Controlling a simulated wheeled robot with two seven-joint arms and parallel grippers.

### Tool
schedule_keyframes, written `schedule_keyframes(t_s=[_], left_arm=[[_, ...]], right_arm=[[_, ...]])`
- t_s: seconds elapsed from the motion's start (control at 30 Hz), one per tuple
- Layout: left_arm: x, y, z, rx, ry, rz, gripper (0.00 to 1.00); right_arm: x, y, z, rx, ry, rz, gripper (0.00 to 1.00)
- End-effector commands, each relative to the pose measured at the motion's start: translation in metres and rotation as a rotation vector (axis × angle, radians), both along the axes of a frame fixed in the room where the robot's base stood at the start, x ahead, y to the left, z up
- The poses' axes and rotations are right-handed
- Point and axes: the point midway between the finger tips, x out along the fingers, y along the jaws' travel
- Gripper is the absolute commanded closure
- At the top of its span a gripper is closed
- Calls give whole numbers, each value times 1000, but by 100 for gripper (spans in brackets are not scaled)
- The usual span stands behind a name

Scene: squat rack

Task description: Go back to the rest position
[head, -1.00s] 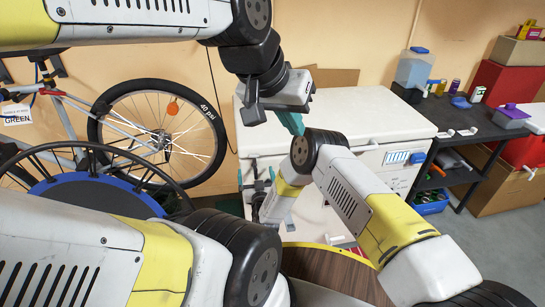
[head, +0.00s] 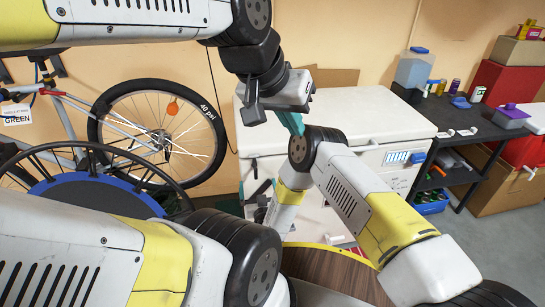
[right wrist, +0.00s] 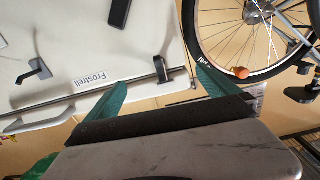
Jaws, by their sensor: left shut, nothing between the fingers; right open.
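My left arm comes in from the upper left of the head view. Its gripper (head: 291,123) hangs in front of the white chest freezer (head: 370,120), with its teal fingers shut and empty. My right gripper (head: 257,190) is lower and further left in the head view, partly hidden behind my right arm's links. The right wrist view shows my right gripper (right wrist: 160,78) open and empty, its two teal fingers wide apart. Behind the fingers are the freezer (right wrist: 70,65), marked "Frostrell", and a bicycle wheel (right wrist: 240,40).
A bicycle (head: 155,130) leans by the wall at left. A black shelf table (head: 450,125) with bottles stands at right, beside red boxes (head: 500,85). A round wooden-topped piece (head: 330,270) is low in front. Grey floor (head: 480,235) shows at right.

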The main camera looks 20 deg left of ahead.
Motion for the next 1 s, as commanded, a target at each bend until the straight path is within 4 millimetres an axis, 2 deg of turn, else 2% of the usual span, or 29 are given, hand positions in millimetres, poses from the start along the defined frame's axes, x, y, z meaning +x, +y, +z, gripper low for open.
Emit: schedule_keyframes(t_s=[0.3,0.37,0.43,0.57,0.67,0.83,1.0], left_arm=[[0,0,0,0,0,0,100],[0,0,0,0,0,0,100],[0,0,0,0,0,0,100],[0,0,0,0,0,0,100],[0,0,0,0,0,0,100],[0,0,0,0,0,0,100],[0,0,0,0,0,0,100]], right_arm=[[2,0,2,0,1,0,0],[8,1,8,0,5,1,0],[21,2,23,-1,18,4,0],[60,0,71,-11,70,14,0],[90,-12,116,-31,121,23,0],[125,-47,189,-69,212,25,0],[138,-100,258,-111,304,11,0]])
